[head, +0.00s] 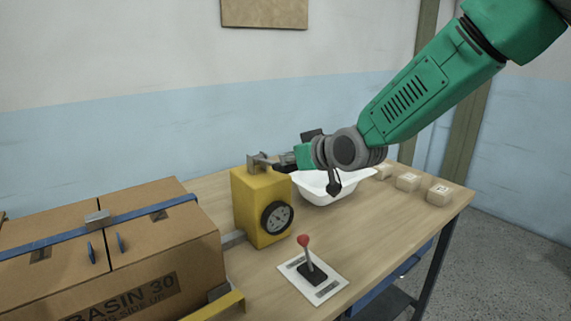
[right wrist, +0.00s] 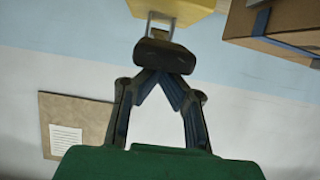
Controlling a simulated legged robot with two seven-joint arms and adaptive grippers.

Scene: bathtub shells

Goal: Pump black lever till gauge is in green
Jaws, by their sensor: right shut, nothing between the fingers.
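The yellow pump box (head: 258,210) stands upright on the table. Its round black-rimmed gauge (head: 277,217) faces forward, but the needle and any green zone are too small to read. A grey bracket (head: 259,162) sits on top of the box. In the right wrist view the black lever's dark end (right wrist: 165,54) hangs on a grey fork by the yellow box. My right gripper (head: 282,161) is beside the box top; its fingertips (right wrist: 160,76) are together at the lever end. Contact is unclear. My left gripper is out of view.
A large cardboard box (head: 110,245) with a blue strap fills the left. A red-knobbed stick (head: 305,252) stands on a white plate in front. Behind are a white basin (head: 335,190) and small boxes (head: 407,181). The table's right front is clear.

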